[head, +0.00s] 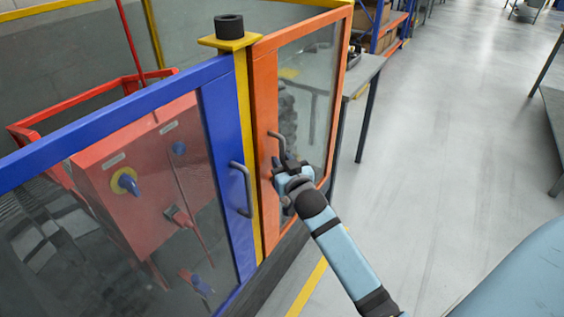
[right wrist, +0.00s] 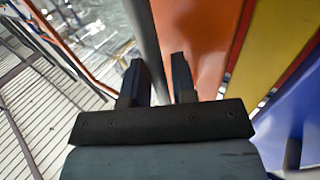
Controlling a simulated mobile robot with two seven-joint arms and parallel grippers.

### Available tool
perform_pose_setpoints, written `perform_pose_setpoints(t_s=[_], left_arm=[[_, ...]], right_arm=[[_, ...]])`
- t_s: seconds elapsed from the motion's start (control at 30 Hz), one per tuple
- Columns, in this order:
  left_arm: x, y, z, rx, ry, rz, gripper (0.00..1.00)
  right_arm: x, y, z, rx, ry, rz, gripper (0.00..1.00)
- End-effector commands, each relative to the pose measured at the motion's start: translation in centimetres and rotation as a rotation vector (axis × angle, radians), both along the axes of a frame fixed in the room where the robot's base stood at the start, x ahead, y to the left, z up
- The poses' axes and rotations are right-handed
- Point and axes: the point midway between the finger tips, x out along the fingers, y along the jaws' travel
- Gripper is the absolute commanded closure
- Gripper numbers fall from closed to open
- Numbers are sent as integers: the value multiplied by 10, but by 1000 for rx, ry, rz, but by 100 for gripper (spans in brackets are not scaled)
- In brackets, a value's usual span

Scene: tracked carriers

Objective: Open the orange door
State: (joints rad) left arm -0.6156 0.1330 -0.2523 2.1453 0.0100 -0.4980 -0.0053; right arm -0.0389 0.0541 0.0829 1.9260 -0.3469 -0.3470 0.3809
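The orange door (head: 264,95) has a clear pane and stands beside the yellow post; it looks closed, its near edge against the post. Its grey bar handle (head: 273,140) is on the post side, and its lower part is hidden by my right gripper. My right gripper (head: 284,163) is at this handle. In the right wrist view, the handle (right wrist: 144,30) runs between the two dark fingers (right wrist: 159,80), which are drawn in close on either side of it. My left gripper is in neither view.
A blue door (head: 222,140) with its own handle (head: 241,188) is left of the yellow post (head: 243,110). A red machine (head: 130,175) stands behind its pane. A grey table (head: 365,72) is beyond the orange door. Open grey floor (head: 450,140) lies to the right.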

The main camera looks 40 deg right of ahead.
Motion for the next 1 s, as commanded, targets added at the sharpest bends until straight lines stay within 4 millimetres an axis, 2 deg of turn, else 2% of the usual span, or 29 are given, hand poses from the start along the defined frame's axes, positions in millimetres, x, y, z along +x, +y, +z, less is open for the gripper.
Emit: perform_pose_setpoints(t_s=[0.03,0.1,0.47,0.67,1.0], left_arm=[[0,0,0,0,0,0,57],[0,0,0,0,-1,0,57],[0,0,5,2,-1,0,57],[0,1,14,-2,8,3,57],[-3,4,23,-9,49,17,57]], right_arm=[[0,0,0,0,0,0,87],[0,0,0,0,0,0,100],[-8,-4,2,-2,-1,17,100],[-34,-19,3,-8,5,76,100],[-106,-68,3,-9,11,268,100]])
